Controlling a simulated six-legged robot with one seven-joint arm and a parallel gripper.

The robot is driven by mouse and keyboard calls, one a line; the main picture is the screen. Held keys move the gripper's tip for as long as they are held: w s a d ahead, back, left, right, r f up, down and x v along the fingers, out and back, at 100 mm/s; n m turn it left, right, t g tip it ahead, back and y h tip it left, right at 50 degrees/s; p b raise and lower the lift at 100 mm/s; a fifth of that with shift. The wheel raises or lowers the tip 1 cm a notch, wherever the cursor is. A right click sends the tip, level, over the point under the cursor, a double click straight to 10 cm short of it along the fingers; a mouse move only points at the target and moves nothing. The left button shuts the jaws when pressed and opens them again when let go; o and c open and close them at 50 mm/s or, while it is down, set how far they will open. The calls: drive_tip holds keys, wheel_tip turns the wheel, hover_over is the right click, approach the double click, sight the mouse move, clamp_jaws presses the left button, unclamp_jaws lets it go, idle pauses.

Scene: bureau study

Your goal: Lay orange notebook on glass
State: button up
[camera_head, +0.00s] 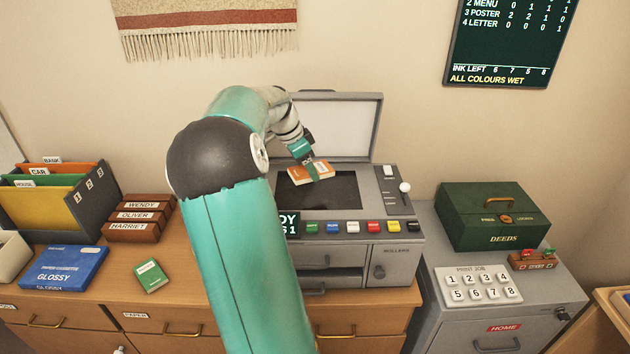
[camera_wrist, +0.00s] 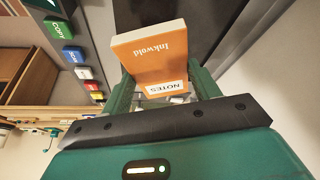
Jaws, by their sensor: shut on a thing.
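My gripper (camera_head: 316,173) is shut on the orange notebook (camera_head: 301,172), which has a white label. In the wrist view the notebook (camera_wrist: 152,56) sits between the two green fingers, with "Inkwold" and "NOTES" readable on its cover. The dark glass (camera_head: 335,196) is the top plate of the grey copier, whose lid (camera_head: 343,122) stands open behind it. In the head view the notebook appears over the back left part of the glass. I cannot tell whether it touches the glass. My arm covers the copier's left side.
A row of coloured buttons (camera_head: 352,227) runs along the copier's front. A white knob (camera_head: 404,187) stands on its right side. A green deeds box (camera_head: 493,217) is on the cabinet to the right. A small green book (camera_head: 151,275) and a blue paper pack (camera_head: 64,267) lie at left.

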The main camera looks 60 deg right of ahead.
sight(318, 189)
drive_tip(key=d+f, duration=0.3)
drive_tip(key=shift+f, duration=0.35)
drive_tip(key=shift+d+f, duration=0.15)
drive_tip(key=shift+f, duration=0.75)
drive_tip(key=shift+d+f, duration=0.15)
drive_tip(key=shift+f, duration=0.75)
drive_tip(key=shift+f, duration=0.1)
drive_tip(key=o, duration=1.1)
